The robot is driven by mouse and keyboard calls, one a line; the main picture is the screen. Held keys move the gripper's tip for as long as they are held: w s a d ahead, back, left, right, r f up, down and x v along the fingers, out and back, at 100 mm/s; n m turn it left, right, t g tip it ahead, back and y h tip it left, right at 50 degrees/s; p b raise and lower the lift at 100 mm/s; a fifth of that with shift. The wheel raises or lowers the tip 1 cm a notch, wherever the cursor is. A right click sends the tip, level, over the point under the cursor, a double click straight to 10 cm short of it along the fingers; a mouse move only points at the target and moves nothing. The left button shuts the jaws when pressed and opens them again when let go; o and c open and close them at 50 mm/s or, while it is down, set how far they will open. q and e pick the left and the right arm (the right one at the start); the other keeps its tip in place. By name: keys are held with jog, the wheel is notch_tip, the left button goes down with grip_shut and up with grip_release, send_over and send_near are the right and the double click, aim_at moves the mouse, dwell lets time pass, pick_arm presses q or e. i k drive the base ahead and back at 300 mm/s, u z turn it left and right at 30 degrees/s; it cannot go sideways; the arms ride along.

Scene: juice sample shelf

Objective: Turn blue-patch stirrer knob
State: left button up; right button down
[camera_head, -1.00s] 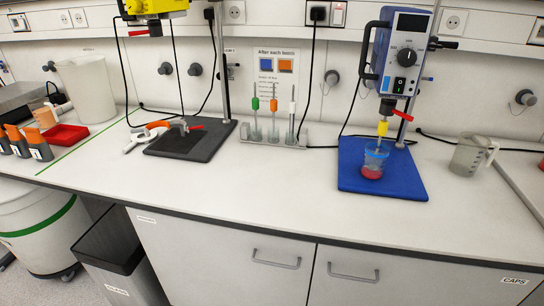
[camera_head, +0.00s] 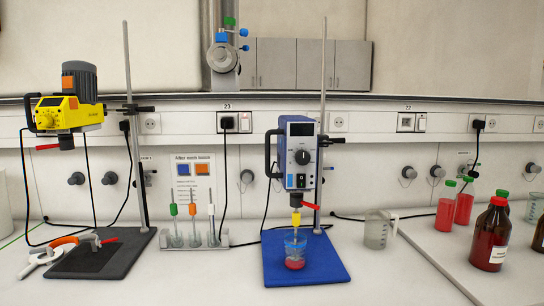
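A blue and grey overhead stirrer (camera_head: 285,150) hangs on a stand near the middle. Its front has a dark display at the top, a round black knob (camera_head: 302,157) and a dark switch (camera_head: 300,180) below. A small blue patch shows on its lower left front. Under it, a yellow chuck (camera_head: 296,218) with a red lever sits above a clear beaker (camera_head: 295,240) of red liquid on the blue base (camera_head: 330,262). A yellow stirrer (camera_head: 75,105) with an orange patch hangs on another stand at the left. Neither of my grippers is in view.
A rack (camera_head: 192,240) with several capped stirring rods stands between the stirrers. A clear jug (camera_head: 378,230) is right of the blue base. Brown bottles (camera_head: 490,235) and red bottles stand at the far right. A white clamp lies at the left.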

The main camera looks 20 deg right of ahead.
aim_at(301, 158)
jog(key=z, duration=0.05)
jog(key=k, duration=0.35)
jog(key=u, duration=0.75)
jog(key=i, duration=0.85)
jog(key=z, duration=1.55)
jog(key=k, duration=0.35)
jog(key=z, duration=0.5)
jog(key=i, duration=0.75)
jog(key=u, duration=0.35)
